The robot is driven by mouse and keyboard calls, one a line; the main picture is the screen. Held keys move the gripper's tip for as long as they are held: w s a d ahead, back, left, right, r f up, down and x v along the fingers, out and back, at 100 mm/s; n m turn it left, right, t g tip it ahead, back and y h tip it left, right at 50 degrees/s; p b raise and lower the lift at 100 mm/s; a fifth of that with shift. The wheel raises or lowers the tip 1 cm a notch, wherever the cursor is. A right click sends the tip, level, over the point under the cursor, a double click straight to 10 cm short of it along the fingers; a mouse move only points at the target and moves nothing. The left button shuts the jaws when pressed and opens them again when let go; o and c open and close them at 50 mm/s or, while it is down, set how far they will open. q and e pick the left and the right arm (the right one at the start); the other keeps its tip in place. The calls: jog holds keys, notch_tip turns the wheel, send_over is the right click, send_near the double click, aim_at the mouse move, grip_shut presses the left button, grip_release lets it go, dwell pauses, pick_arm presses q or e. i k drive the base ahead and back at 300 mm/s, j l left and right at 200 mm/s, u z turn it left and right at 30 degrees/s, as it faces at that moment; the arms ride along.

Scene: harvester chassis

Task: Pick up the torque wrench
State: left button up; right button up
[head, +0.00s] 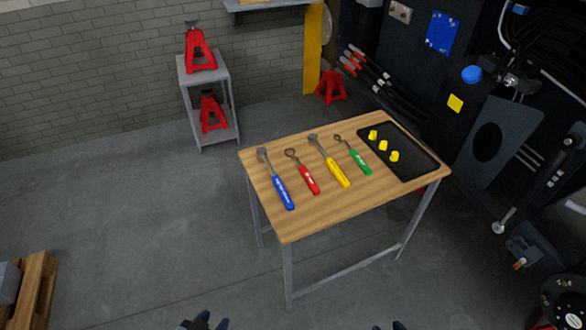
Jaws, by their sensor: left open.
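Several hand tools lie in a row on a wooden-topped table (350,200). From left to right they are a blue-handled tool (281,190), a red-handled tool (308,179), a yellow-handled tool (335,172) and a green-handled tool (359,161). Their grey metal heads point to the back left. I cannot tell for sure from this view which one is the torque wrench. My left gripper (210,322) is open at the bottom edge, well short of the table. My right gripper (389,327) barely shows at the bottom edge, and its jaws are mostly cut off.
A black tray (410,167) with three yellow pieces (383,145) sits at the table's right end. A grey shelf stand (187,75) with red jack stands is behind left. Dark machinery (480,120) stands close on the right. A pallet (38,290) is at lower left. Floor before the table is clear.

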aim_at(262, 155)
jog(key=u, duration=0.25)
jog(key=z, duration=1)
jog(key=l+z, duration=0.35)
jog(key=z, duration=0.15)
jog(key=i+l+z, duration=0.2)
jog(key=z, duration=0.25)
jog(key=i+l, duration=0.1)
jog(key=l, duration=0.15)
jog(key=i+l, duration=0.1)
jog(key=l, duration=0.15)
jog(key=u, duration=2.4)
jog(key=i+j, duration=0.25)
jog(key=i, duration=0.2)
jog(key=i+j, duration=0.25)
jog(key=i, duration=0.15)
